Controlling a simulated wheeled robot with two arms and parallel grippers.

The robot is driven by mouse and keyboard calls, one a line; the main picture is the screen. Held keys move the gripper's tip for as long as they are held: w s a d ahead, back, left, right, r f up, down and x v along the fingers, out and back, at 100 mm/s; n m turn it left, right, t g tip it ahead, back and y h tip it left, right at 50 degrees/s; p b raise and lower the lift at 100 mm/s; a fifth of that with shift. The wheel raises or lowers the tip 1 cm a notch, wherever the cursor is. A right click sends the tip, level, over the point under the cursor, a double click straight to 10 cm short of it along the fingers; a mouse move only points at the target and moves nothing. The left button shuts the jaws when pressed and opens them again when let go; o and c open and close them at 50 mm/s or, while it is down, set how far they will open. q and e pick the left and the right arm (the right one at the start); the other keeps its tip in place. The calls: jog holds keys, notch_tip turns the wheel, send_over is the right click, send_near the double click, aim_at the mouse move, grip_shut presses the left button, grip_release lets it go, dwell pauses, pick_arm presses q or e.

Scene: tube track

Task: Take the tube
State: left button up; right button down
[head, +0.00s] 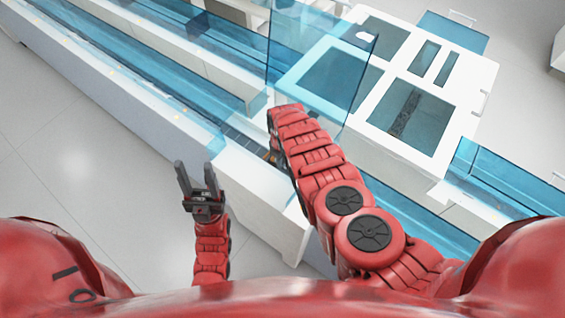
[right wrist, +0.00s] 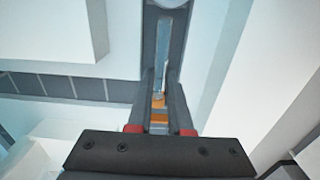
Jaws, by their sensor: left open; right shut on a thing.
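The tube (right wrist: 159,88) shows in the right wrist view as a narrow, pale, partly see-through piece with orange at its near end. It lies between the fingers of my right gripper (right wrist: 160,100), which is shut on it. The tube's far part lies over a dark grey channel-like piece; I cannot tell whether they touch. In the head view, my right arm reaches to the track and mostly hides its gripper and the tube. My left gripper (head: 194,168) is open and empty, beside the white track housing.
A long white track (head: 110,88) with blue clear panels runs diagonally across the head view. A tall blue clear panel (head: 318,60) stands close beyond my right arm. A white machine (head: 440,82) with dark windows is at the right. The floor (head: 85,190) at left is clear.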

jog(key=shift+r+p, duration=0.35)
jog(key=shift+r, duration=0.95)
notch_tip(320, 180, up, 7)
jog(key=b, duration=0.2)
jog(key=shift+r, duration=0.2)
jog(key=shift+r, duration=0.1)
